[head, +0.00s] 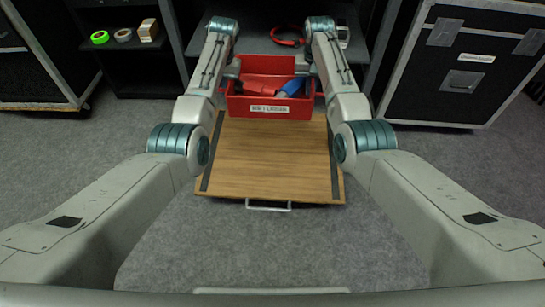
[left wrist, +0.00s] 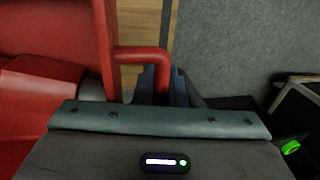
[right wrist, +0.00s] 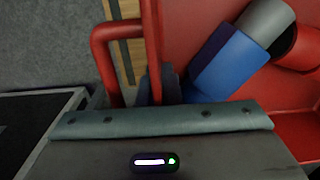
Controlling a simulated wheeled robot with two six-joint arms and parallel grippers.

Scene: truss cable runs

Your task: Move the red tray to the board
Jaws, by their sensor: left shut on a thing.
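The red tray (head: 270,83), with a white label on its front, is at the far end of the wooden board (head: 268,160) and hides the board's far edge. I cannot tell whether it touches the board. A blue object (right wrist: 225,65) and red items are inside it. My left gripper (left wrist: 162,85) is shut on the tray's red handle (left wrist: 140,55). My right gripper (right wrist: 160,85) is at the tray's opposite side, its fingers by the rim, beside the other handle (right wrist: 102,60). Whether its fingers are closed is unclear.
The board lies on grey carpet, with a metal handle (head: 268,207) at its near edge. Behind the tray is a dark shelf with a red ring (head: 287,36). A black case (head: 465,65) stands right; a dark shelf with tape rolls (head: 100,37) stands left.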

